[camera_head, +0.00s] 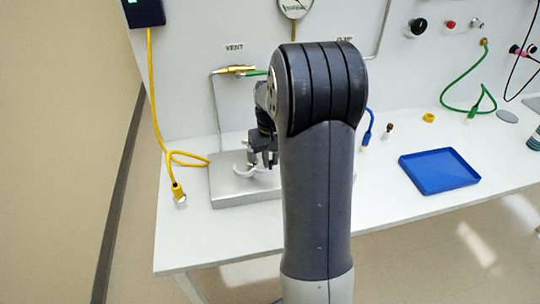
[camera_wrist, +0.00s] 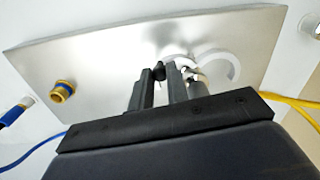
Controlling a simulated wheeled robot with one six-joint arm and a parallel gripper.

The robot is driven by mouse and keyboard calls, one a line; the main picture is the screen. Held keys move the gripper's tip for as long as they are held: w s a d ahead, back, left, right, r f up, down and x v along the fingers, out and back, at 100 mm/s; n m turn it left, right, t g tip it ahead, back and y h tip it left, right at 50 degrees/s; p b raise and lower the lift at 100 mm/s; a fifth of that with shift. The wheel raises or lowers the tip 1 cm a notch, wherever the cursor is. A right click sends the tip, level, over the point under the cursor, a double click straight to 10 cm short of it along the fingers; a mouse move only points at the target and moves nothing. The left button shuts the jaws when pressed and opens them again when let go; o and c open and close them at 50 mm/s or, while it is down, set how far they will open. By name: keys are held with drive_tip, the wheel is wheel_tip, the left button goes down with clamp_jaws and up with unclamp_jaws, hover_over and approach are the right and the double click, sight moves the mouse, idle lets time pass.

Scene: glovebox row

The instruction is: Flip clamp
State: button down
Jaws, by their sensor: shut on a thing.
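The clamp (camera_wrist: 222,64) is a pale open ring on the metal plate (camera_wrist: 100,50). It also shows in the head view as a small white curve (camera_head: 244,173) on the plate (camera_head: 222,188). My gripper (camera_wrist: 160,75) is over the plate beside the ring, with its fingers close around a small dark part (camera_wrist: 158,71) that looks like part of the clamp. In the head view my gripper (camera_head: 263,160) is low over the plate, partly hidden by my arm. The fingers hide part of the clamp, and its exact position is hard to tell.
A yellow cable (camera_head: 178,160) hangs at the left. A blue tray (camera_head: 438,168) lies at the right. The front table is clear.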

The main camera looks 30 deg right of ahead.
drive_tip(key=shift+s+a+m, duration=0.2)
drive_tip(key=shift+s+m, duration=0.15)
drive_tip(key=shift+m, duration=0.55)
drive_tip(key=c, duration=1.4)
unclamp_jaws()
drive_tip(key=shift+o, duration=0.2)
wheel_tip(320, 180, up, 11)
drive_tip(key=shift+b, duration=0.3)
drive_tip(key=shift+f, duration=0.15)
wheel_tip(320, 180, down, 11)
drive_tip(key=shift+r+p, duration=0.1)
drive_tip(key=shift+p, duration=0.2)
